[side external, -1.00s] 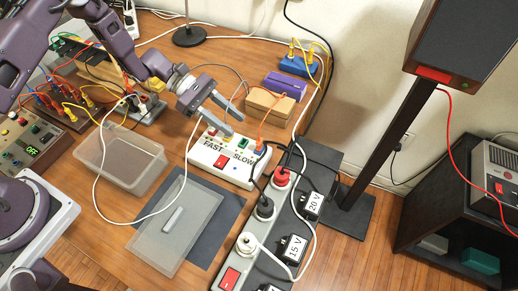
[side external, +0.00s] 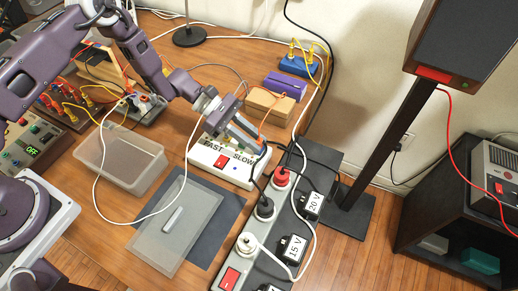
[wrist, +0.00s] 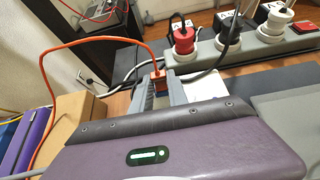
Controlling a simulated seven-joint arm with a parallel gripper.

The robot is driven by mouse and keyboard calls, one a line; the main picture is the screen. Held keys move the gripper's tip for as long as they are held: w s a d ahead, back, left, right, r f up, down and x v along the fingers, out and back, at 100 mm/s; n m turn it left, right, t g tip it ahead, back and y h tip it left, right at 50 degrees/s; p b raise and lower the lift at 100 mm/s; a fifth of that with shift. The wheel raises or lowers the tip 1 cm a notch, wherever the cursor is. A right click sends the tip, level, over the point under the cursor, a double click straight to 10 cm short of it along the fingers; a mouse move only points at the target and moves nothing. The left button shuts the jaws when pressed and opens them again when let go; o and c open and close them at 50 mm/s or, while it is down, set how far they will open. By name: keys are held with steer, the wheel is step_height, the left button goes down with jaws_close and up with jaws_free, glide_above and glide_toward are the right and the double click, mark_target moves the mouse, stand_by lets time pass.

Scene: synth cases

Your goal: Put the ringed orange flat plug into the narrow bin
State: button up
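The orange plug (wrist: 158,75) sits at a blue socket on the white FAST/SLOW strip, with an orange cable (wrist: 43,80) rising from it. In the side view the fingers largely hide it. My gripper (side external: 261,147) is down at the strip's right end. In the wrist view its fingertips (wrist: 160,88) stand on either side of the plug; whether they press on it is unclear. No ring can be made out. A clear, low-walled bin (side external: 90,172) stands left of the strip and looks empty. I cannot tell if it is the narrow bin.
The white strip (side external: 202,160) lies beside a grey power strip (side external: 240,262) with several plugs. A cardboard box (side external: 272,108) and purple box (side external: 286,86) stand behind.

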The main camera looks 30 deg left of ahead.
jaws_close()
steer(key=shift+r, duration=0.1)
steer(key=shift+r, duration=1.75)
